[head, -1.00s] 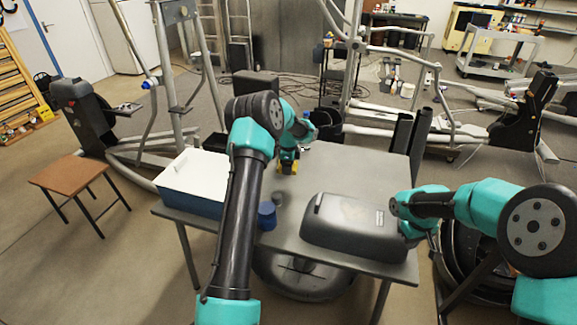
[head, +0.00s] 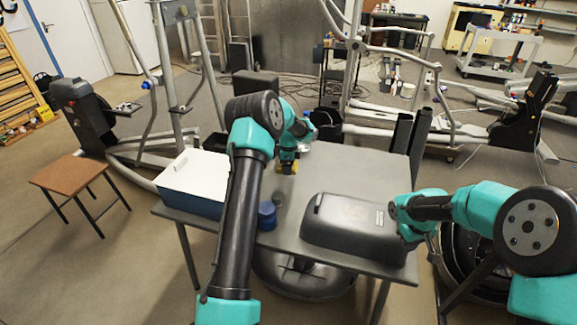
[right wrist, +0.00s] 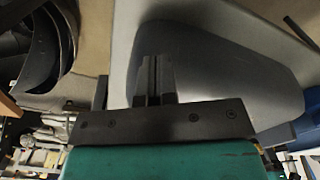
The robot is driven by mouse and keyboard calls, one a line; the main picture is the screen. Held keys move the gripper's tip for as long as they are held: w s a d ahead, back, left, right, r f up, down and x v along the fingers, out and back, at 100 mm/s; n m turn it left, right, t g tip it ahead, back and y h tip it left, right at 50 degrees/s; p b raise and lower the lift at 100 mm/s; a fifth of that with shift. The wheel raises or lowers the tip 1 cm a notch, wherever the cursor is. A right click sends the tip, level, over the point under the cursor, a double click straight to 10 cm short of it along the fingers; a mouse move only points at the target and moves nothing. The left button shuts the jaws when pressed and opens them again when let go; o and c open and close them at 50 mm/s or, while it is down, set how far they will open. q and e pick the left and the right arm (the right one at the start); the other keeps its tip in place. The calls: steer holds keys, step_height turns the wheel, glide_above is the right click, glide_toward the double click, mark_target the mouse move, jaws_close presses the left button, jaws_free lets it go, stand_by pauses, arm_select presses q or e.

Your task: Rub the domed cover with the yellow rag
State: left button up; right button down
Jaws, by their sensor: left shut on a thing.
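The domed cover (head: 346,222) is a dark grey rounded shell lying on the right front of the grey table. It also shows in the right wrist view (right wrist: 215,70). My left gripper (head: 287,166) is over the far middle of the table, shut on the yellow rag (head: 288,169), which is small and partly hidden by the gripper. The rag is apart from the cover, behind and left of it. My right gripper (right wrist: 155,80) has its fingers close together at the cover's right end. Whether it touches the cover I cannot tell.
A blue box with a white top (head: 197,178) stands at the table's left, and a blue round container (head: 267,215) with a small dark piece (head: 277,198) is near the middle. The tabletop (head: 340,170) between rag and cover is clear. Black uprights stand behind the right edge.

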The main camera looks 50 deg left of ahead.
arm_select(q)
steer(key=w+d+r+n, duration=0.2)
steer(key=w+d, duration=0.1)
steer(key=d, duration=0.6)
steer(key=w+d+r+n, duration=0.2)
steer(key=d, duration=0.8)
steer(key=n, duration=0.5)
glide_toward(359, 212)
steer(key=w+d, duration=0.2)
steer(key=d, duration=0.1)
steer(key=shift+s+d+r, duration=0.1)
steer(key=shift+s+r, duration=0.1)
steer(key=shift+r, duration=0.15)
steer(key=shift+f, duration=0.1)
steer(key=shift+f, duration=2.95)
steer(key=shift+f, duration=0.6)
steer(key=shift+s+a+r, duration=0.1)
steer(key=shift+s+a, duration=0.35)
steer(key=shift+a, duration=0.35)
steer(key=shift+s+a+r, duration=0.1)
steer(key=shift+s+a, duration=0.3)
steer(key=shift+a, duration=0.4)
